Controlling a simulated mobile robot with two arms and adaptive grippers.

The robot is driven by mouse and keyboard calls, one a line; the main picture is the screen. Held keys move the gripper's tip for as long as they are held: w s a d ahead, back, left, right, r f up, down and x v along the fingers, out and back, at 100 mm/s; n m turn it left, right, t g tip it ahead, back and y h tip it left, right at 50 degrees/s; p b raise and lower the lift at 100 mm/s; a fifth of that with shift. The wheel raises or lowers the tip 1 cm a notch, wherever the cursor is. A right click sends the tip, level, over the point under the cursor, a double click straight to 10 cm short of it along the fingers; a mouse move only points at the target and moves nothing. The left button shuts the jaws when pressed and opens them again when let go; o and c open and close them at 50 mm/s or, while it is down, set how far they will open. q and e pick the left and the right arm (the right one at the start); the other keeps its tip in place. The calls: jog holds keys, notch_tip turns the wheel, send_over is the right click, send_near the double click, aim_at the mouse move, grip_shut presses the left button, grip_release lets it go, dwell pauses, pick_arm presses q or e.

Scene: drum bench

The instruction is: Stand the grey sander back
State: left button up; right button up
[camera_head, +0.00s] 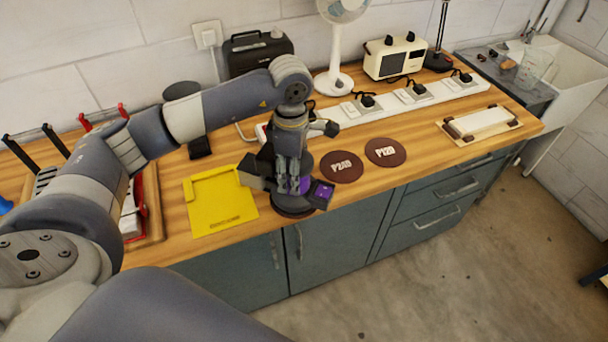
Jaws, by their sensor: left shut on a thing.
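The grey sander (291,208) is mostly hidden behind my left gripper (289,187). Its dark round base shows low down, near the front edge of the bench, and a purple patch shows between the fingers. My left gripper points down and is shut on the sander. I cannot tell whether the base touches the wood. A yellow tray (221,207) with a raised rim lies just left of the sander and looks empty. Two dark red discs marked P240 (342,167) and P120 (385,152) lie to the right. My right gripper is not in view.
A white power strip (425,93) with plugs runs along the back. Behind it stand a fan (334,82), a cream box (394,57) and a black case (256,51). A sanding block on a board (480,123) lies right. A wooden tray (152,205) is left.

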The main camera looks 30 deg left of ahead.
pick_arm(q)
jog(key=w+a+f+p, duration=0.1)
jog(key=a, duration=0.1)
jog(key=w+a+f+p, duration=0.1)
jog(key=a+p, duration=0.1)
jog(key=w+a+f+p, duration=0.1)
jog(key=a+f+p, duration=0.1)
jog(key=a, duration=0.1)
jog(key=shift+w, duration=0.3)
jog(key=shift+d+f+b, duration=0.1)
jog(key=shift+f+b, duration=0.1)
jog(key=shift+b, duration=0.2)
jog(key=shift+s, duration=0.1)
jog(key=shift+s+f+b, duration=0.15)
jog(key=shift+f+b, duration=0.1)
jog(key=shift+b, duration=0.1)
